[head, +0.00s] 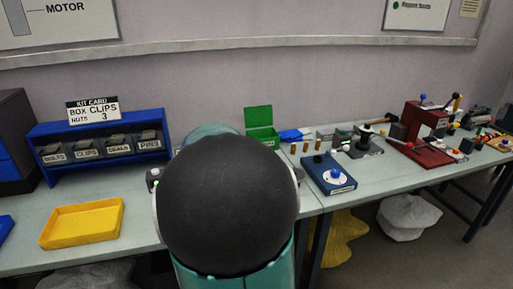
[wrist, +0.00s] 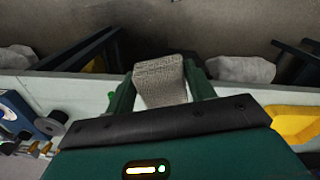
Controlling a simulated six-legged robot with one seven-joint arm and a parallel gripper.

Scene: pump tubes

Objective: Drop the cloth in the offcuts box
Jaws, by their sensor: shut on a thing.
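My gripper (wrist: 160,72) shows in the wrist view, its two green fingers shut on a grey-beige woven cloth (wrist: 160,88). The cloth sits between the fingers and reaches close to their tips, in front of the bench edge and the dark floor in that picture. In the head view my own arm hides the gripper and the cloth. No box labelled offcuts can be read in either view. A green box with its lid up (head: 262,128) stands at the back of the bench; I cannot tell whether it is the offcuts box.
A yellow tray (head: 82,224) and a blue rack of labelled bins (head: 95,125) stand left on the bench. A blue device (head: 328,176) and a red machine (head: 425,140) stand right. A pale sack (head: 408,217) and a yellow heap (head: 340,238) lie below the bench.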

